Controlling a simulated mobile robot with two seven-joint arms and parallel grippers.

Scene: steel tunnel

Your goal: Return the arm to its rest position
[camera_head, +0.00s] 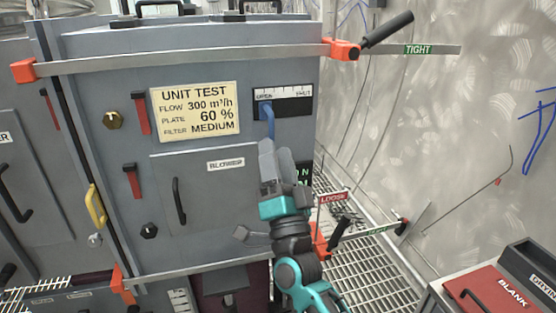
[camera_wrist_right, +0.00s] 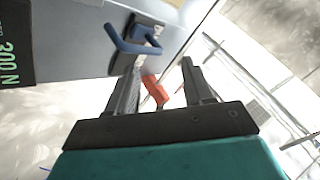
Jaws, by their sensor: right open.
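My right arm with its teal and dark grey gripper (camera_head: 272,150) reaches up in front of the grey cabinet, just below the blue lever (camera_head: 268,122) in the head view. In the right wrist view the fingers of my right gripper (camera_wrist_right: 160,66) are apart with nothing held between them. The blue lever (camera_wrist_right: 130,44) there lies beyond the fingertips, mostly to the left, not gripped. In the head view the gripper hides part of the cabinet front and the green-lettered display. My left gripper is not in view.
The grey cabinet (camera_head: 200,185) carries a yellow UNIT TEST label (camera_head: 195,112), knobs, red levers and a blower door. A clamp bar (camera_head: 190,60) crosses its top. Grated floor (camera_head: 370,270) lies right of it. A red BLANK box (camera_head: 495,290) stands lower right.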

